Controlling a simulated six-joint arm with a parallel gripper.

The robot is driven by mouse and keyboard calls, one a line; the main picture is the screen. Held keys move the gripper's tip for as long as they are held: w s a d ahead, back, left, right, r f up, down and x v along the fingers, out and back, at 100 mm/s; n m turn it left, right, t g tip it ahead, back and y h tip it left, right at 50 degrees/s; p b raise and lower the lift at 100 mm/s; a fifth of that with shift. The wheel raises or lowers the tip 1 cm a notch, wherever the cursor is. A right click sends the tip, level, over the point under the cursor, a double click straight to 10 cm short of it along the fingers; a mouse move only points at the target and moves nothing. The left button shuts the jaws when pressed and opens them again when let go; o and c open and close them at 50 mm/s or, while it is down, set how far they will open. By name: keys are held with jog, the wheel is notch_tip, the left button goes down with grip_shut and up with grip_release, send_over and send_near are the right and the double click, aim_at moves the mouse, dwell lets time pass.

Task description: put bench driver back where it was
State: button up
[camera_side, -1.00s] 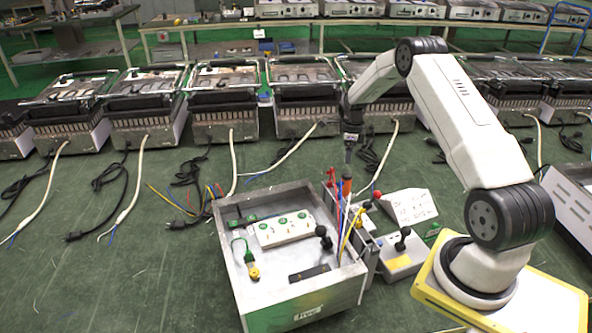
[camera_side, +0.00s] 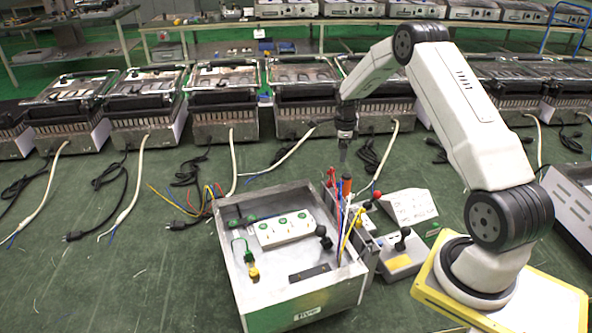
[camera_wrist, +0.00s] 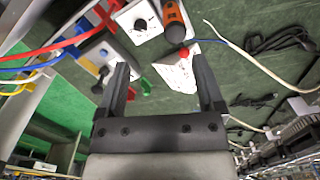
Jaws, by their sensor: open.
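The bench driver, with an orange handle (camera_side: 346,186), stands roughly upright at the right wall of the metal box. Its lower part is hidden among wires and the holder. It also shows in the wrist view (camera_wrist: 174,18), near the top edge, beyond my fingertips. My gripper (camera_side: 343,158) is above the driver handle, apart from it. In the wrist view my gripper (camera_wrist: 158,68) has its two dark fingers spread, with nothing held between them.
The metal box (camera_side: 240,290) holds a white terminal strip (camera_side: 284,229) and small parts. Red, blue and yellow leads rise beside the driver. A white sloped card (camera_side: 408,206) and a grey unit with a black knob (camera_side: 402,240) stand to the right.

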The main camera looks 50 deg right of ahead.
jog(key=s+a+r+n+t, duration=0.1)
jog(key=a+r+n, duration=0.3)
jog(key=a+n, duration=0.4)
jog(key=s+a+r+n, duration=0.2)
jog(key=a+r+n, duration=0.3)
jog(key=a, duration=0.5)
jog(key=s+a+r+n+t, duration=0.1)
jog(key=s+a+r+n, duration=0.1)
jog(key=s+a+n, duration=1.1)
jog(key=n, duration=0.2)
jog(key=shift+s+a+n, duration=0.2)
jog(key=shift+a+n, duration=0.1)
jog(key=shift+a, duration=0.1)
jog(key=shift+r, duration=0.1)
